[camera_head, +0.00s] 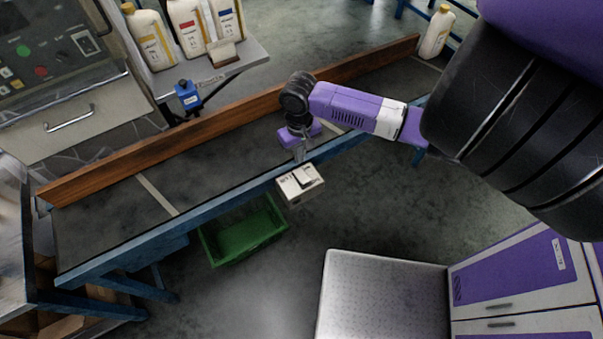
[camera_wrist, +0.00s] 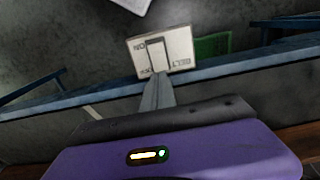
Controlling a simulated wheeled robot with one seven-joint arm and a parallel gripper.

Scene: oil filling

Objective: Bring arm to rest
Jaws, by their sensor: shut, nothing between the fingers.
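My purple and black arm reaches from the right over the conveyor in the head view. My gripper (camera_head: 299,157) points down near the conveyor's front edge, just behind a white switch box. In the wrist view my gripper (camera_wrist: 158,82) shows its grey fingers together, with nothing between them. The switch box (camera_head: 301,184) is mounted at the conveyor's blue front rail. It also shows in the wrist view (camera_wrist: 180,48), with "BELT" and "ON" lettering and a rocker. The fingertips overlap the box's edge in the wrist view; I cannot tell whether they touch it.
The conveyor (camera_head: 215,165) has a wooden back rail (camera_head: 190,133). A green crate (camera_head: 243,236) sits below its front. Several white bottles (camera_head: 188,27) stand on a shelf behind; another bottle (camera_head: 436,32) is at the belt's far right. A blue device (camera_head: 187,95) is behind the rail. Floor is open at front centre.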

